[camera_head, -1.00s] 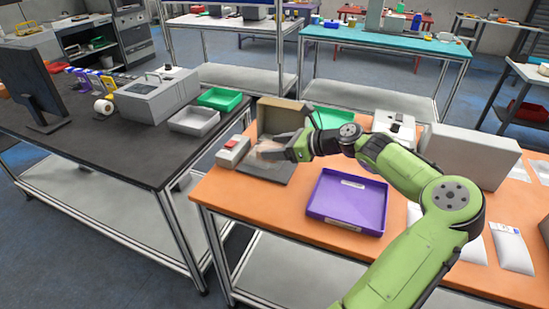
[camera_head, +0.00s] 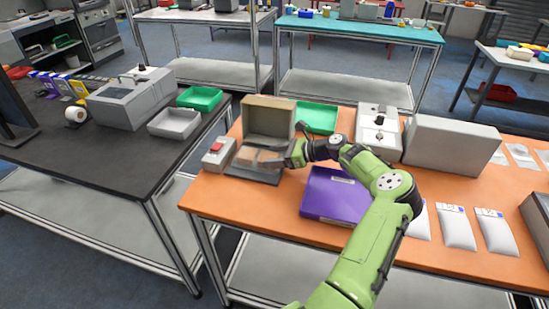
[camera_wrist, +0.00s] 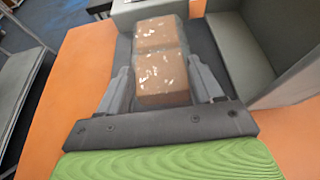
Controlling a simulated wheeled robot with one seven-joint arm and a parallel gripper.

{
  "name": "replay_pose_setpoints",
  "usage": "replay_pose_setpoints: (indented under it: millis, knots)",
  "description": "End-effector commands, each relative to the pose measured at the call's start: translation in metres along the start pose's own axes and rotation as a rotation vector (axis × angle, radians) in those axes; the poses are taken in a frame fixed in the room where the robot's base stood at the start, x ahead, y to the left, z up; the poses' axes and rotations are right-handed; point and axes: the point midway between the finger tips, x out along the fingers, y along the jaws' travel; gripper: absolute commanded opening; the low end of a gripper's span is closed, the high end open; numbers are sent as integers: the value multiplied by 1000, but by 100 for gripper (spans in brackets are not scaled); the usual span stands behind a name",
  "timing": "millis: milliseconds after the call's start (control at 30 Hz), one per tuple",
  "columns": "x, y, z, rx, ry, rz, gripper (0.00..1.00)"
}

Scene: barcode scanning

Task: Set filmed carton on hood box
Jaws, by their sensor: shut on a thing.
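The filmed carton (camera_head: 268,159) is brown and lies over a dark plate (camera_head: 250,175) in front of an open-fronted tan box (camera_head: 268,117), which looks like the hood box. In the wrist view the carton (camera_wrist: 162,78) shows pale specks and two brown blocks in line, parted by a dark seam; I cannot tell whether they are one piece. My gripper (camera_wrist: 160,88) is shut on the near block, a finger on each side. In the head view my gripper (camera_head: 286,158) reaches in from the right. The hood's grey inner walls (camera_wrist: 245,55) stand at right in the wrist view.
A grey unit with a red button (camera_head: 216,150) stands left of the plate. A green tray (camera_head: 316,117), a white device (camera_head: 378,128) and a large grey box (camera_head: 455,145) stand behind. White pouches (camera_head: 455,227) lie at right.

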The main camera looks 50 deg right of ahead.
Motion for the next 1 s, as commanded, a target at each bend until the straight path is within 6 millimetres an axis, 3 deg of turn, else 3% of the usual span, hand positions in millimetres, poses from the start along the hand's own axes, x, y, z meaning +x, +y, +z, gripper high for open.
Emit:
replay_pose_setpoints:
  millis: [233,267,433,733,867,1000]
  knots:
    - [0,0,0,-1,0,-1,32]
    - [0,0,0,-1,0,-1,67]
    - [0,0,0,-1,0,-1,91]
    - [-1,0,3,-2,1,-2,91]
    - [-26,-1,4,1,1,-6,91]
    - [-65,-1,5,0,0,-8,91]
